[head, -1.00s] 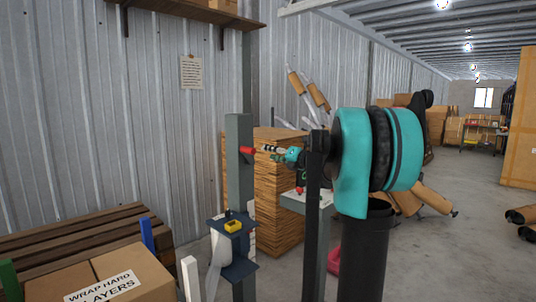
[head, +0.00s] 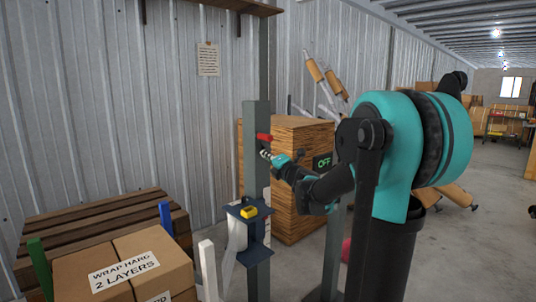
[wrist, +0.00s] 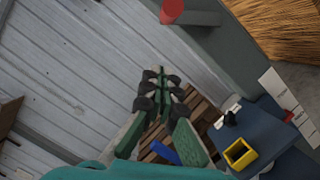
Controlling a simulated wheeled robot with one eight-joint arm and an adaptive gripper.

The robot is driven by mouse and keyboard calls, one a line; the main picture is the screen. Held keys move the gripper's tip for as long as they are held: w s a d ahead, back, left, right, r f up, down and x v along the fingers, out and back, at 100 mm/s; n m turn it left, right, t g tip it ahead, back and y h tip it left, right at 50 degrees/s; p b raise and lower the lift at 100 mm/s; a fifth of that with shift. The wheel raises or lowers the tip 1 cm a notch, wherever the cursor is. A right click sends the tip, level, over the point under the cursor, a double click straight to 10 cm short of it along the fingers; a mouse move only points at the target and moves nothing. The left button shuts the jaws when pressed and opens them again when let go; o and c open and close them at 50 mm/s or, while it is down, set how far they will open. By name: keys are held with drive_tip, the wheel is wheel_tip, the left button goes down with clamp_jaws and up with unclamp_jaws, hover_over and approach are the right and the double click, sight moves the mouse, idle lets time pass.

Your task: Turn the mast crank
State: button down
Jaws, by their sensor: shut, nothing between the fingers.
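The mast is a grey-green upright post (head: 256,175) in front of the ribbed metal wall. A red crank handle (head: 264,137) sticks out near its top, and its red end (wrist: 171,12) shows at the top edge of the wrist view. A dark blue carriage (head: 257,255) with a small yellow block (head: 249,211) sits lower on the mast. My gripper (head: 264,153) is just below the red handle in the head view. In the wrist view my gripper (wrist: 159,72) has its fingers together and empty, with the handle apart from them, beyond the tips.
A cardboard box (head: 125,268) and a wooden pallet (head: 95,218) are at lower left. Blue (head: 165,215) and white (head: 207,270) posts stand nearby. Open floor lies right.

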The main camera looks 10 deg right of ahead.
sight(259, 137)
drive_tip(key=w+r, duration=0.2)
drive_tip(key=w, duration=0.7)
drive_tip(key=shift+r, duration=0.4)
drive_tip(key=shift+w+d+r, duration=0.15)
drive_tip(key=shift+r, duration=0.25)
drive_tip(key=shift+w+d+r, duration=0.35)
drive_tip(key=shift+d+r, duration=0.15)
drive_tip(key=shift+r, duration=0.1)
drive_tip(key=shift+w+d+r, duration=0.35)
drive_tip(key=shift+d+r, duration=0.1)
drive_tip(key=shift+r, duration=0.1)
drive_tip(key=shift+w+d+r, duration=0.4)
drive_tip(key=shift+w+d, duration=0.1)
drive_tip(key=shift+d, duration=0.15)
drive_tip(key=shift+w+d+r, duration=0.4)
drive_tip(key=shift+w+d, duration=0.05)
drive_tip(key=shift+d, duration=0.2)
